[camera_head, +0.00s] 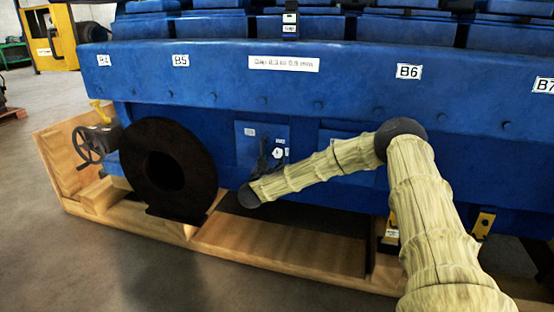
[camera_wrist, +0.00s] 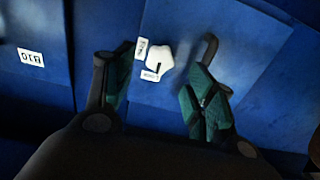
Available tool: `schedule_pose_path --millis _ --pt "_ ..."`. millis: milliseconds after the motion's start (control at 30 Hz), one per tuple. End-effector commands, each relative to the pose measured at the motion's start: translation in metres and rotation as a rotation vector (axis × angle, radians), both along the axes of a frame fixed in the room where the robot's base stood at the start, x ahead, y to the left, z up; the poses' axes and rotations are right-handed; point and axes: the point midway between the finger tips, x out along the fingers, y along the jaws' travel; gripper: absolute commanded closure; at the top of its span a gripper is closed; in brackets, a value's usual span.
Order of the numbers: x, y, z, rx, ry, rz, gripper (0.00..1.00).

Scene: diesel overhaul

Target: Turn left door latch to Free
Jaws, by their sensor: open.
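The latch (camera_wrist: 160,57) is a small white knob on a blue door panel (camera_wrist: 170,110), with two small white labels beside it that I cannot read. In the head view the latch (camera_head: 278,153) sits on the left door panel (camera_head: 250,152), partly beside my dark gripper (camera_head: 262,162). In the wrist view my gripper (camera_wrist: 156,84) is open, with green pads on both fingers. The latch shows just beyond the gap between the fingertips. No contact with it is visible. Which label the latch points to is unclear.
A black ring-shaped disc (camera_head: 168,170) stands left of the door. A valve handwheel (camera_head: 88,145) is farther left. A wooden pallet frame (camera_head: 270,250) runs below the blue engine (camera_head: 220,95). Another door panel (camera_head: 338,138) is partly behind my arm. The floor at lower left is clear.

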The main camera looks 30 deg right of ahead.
Motion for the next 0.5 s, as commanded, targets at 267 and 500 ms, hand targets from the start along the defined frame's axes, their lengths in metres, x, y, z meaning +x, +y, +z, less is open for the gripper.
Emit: schedule_pose_path --millis 267,500 --pt "0.028 -0.033 -0.002 -0.001 0.0 0.0 0.45" --pt "0.042 -0.049 -0.001 0.0 0.001 0.001 0.45"
